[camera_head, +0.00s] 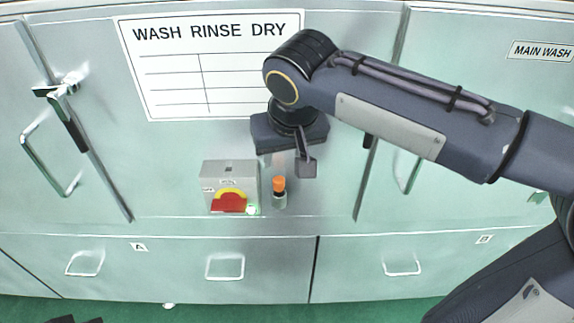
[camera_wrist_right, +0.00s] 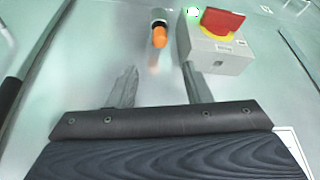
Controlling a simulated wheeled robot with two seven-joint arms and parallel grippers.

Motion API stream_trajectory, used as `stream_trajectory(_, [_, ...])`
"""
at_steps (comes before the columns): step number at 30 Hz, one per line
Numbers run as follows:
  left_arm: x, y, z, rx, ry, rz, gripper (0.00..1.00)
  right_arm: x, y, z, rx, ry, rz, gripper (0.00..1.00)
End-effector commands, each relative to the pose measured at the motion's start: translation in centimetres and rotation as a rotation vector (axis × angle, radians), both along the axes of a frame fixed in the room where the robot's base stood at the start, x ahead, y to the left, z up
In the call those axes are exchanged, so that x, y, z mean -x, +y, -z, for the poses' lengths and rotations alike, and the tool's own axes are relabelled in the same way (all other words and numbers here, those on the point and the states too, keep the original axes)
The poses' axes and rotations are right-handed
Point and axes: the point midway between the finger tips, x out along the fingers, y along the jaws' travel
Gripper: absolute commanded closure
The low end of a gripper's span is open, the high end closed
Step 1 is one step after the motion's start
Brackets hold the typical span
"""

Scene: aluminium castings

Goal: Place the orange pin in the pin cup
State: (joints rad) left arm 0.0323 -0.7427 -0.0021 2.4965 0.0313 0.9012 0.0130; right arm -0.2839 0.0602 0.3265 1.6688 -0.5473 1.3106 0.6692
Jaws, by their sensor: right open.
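The orange pin (camera_head: 279,184) shows as an orange head on top of the small grey pin cup (camera_head: 279,200), on the machine front just right of the switch box. In the right wrist view the orange pin (camera_wrist_right: 159,38) has a dark band behind it, and the pale pin cup (camera_wrist_right: 158,14) is behind that. The pin appears to be in the cup; how deep it sits is hidden. My right gripper (camera_head: 292,168) is open and empty, just above the pin. In the wrist view the fingers (camera_wrist_right: 159,78) are apart, with the pin beyond their tips.
A grey switch box (camera_head: 231,176) with a red and yellow rotary switch stands close left of the cup. A wash chart (camera_head: 215,95) is behind. Door handles (camera_head: 50,160) and drawer handles (camera_head: 224,268) stick out. The panel right of the cup is clear.

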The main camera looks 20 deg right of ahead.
Motion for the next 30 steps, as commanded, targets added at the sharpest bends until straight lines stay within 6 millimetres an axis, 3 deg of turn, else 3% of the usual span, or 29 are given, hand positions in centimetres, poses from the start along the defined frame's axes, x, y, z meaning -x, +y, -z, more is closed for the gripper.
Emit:
stream_trajectory(5, [0.0, 0.0, 0.0, 0.000, 0.000, 0.000, 1.00, 0.4, -0.2, -0.3, -0.001, 0.001, 0.000, 0.55])
stream_trajectory(8, [0.0, 0.0, 0.0, 0.000, 0.000, 0.000, 1.00, 1.8, -1.8, 0.6, -0.016, 0.010, -0.002, 0.55])
stream_trajectory(12, [0.0, 0.0, 0.0, 0.000, 0.000, 0.000, 1.00, 6.7, -5.8, 3.9, -0.091, 0.029, -0.001, 0.55])
stream_trajectory(16, [0.0, 0.0, 0.0, 0.000, 0.000, 0.000, 1.00, 11.9, -8.0, 8.0, -0.210, 0.013, 0.014, 0.55])
stream_trajectory(21, [0.0, 0.0, 0.0, 0.000, 0.000, 0.000, 1.00, 16.3, -8.0, 11.9, -0.340, -0.052, 0.044, 0.55])
stream_trajectory(25, [0.0, 0.0, 0.0, 0.000, 0.000, 0.000, 1.00, 17.5, -7.6, 13.3, -0.384, -0.085, 0.054, 0.55])
stream_trajectory(30, [0.0, 0.0, 0.0, 0.000, 0.000, 0.000, 1.00, 17.6, -7.5, 13.5, -0.391, -0.090, 0.054, 0.55])
